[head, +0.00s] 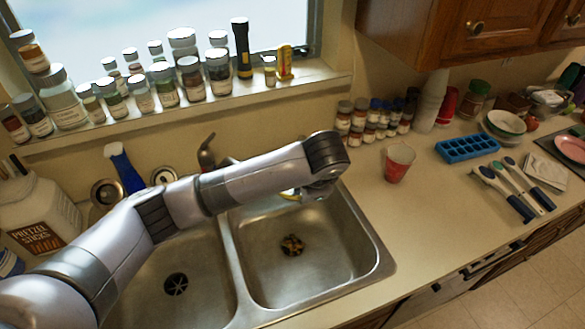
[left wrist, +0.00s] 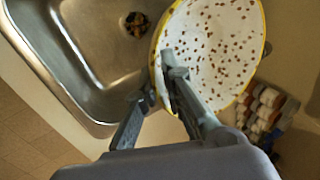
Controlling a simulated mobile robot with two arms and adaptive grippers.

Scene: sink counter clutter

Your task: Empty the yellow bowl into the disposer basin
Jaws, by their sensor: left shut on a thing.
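My left gripper (left wrist: 158,78) is shut on the near rim of the yellow bowl (left wrist: 218,40). In the left wrist view the bowl has a white inside dotted with many small brown bits and a yellow rim. In the head view my left arm's wrist hides most of it; only a sliver of the bowl (head: 290,194) shows above the back of the right basin (head: 330,250). That basin's drain (head: 292,245) holds brown bits. The left basin (head: 205,305) has a dark drain with a spoked pattern (head: 176,284). My right gripper is not in view.
A red cup (head: 398,162) stands on the counter right of the sink. Several spice jars (head: 360,120) stand behind it. A blue ice tray (head: 467,148) and utensils (head: 515,185) lie farther right. The faucet (head: 207,152) stands behind my left arm. Bottles line the windowsill (head: 200,105).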

